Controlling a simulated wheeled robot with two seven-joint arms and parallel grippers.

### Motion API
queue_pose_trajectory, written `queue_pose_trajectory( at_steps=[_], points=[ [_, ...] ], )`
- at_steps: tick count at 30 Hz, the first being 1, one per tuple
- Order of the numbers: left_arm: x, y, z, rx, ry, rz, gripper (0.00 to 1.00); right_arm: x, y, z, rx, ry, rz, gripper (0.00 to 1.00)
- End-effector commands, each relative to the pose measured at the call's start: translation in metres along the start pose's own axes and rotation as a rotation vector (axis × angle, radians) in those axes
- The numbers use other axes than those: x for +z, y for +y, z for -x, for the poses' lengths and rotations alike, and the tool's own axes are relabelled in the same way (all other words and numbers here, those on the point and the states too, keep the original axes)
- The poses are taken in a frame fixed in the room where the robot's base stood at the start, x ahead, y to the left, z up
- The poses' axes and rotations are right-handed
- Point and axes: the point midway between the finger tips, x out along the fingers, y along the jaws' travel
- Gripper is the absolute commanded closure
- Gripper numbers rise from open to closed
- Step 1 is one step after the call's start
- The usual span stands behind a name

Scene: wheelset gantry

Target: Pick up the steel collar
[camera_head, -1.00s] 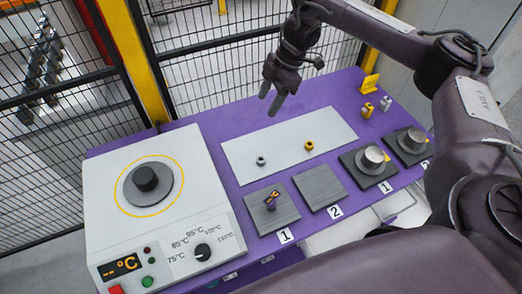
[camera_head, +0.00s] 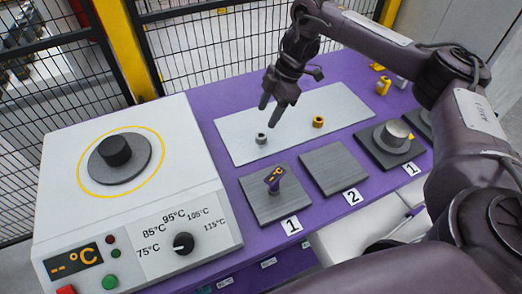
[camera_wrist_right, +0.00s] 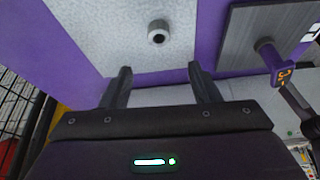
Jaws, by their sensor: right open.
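The steel collar (camera_head: 261,138) is a small grey ring on the light grey mat (camera_head: 236,126). In the right wrist view the collar (camera_wrist_right: 158,33) lies on the mat beyond the fingertips, roughly midway between them. My right gripper (camera_head: 271,112) is open and empty, above the mat and near the collar. In the right wrist view the gripper (camera_wrist_right: 160,70) shows its two fingers spread apart. My left gripper is not in view.
A yellow collar (camera_head: 318,122) lies on the same mat to the right. Dark plates (camera_head: 335,168) line the front, one bearing a purple handheld device (camera_head: 274,178). A heater box (camera_head: 60,200) stands left. A wire fence (camera_head: 215,50) is behind.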

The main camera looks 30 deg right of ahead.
Motion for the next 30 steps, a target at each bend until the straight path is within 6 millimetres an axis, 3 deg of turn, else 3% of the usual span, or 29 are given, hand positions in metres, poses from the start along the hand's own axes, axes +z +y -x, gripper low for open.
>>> queue_pose_trajectory(
  at_steps=[3,21,30],
  points=[
    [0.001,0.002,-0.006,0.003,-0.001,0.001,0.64,0.002,0.000,-0.009,0.000,0.000,0.000,0.44],
    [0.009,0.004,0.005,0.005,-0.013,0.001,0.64,0.015,0.001,-0.078,-0.001,0.000,0.000,0.44],
    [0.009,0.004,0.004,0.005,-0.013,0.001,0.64,0.016,0.001,-0.082,0.001,0.000,0.000,0.47]
  ],
)
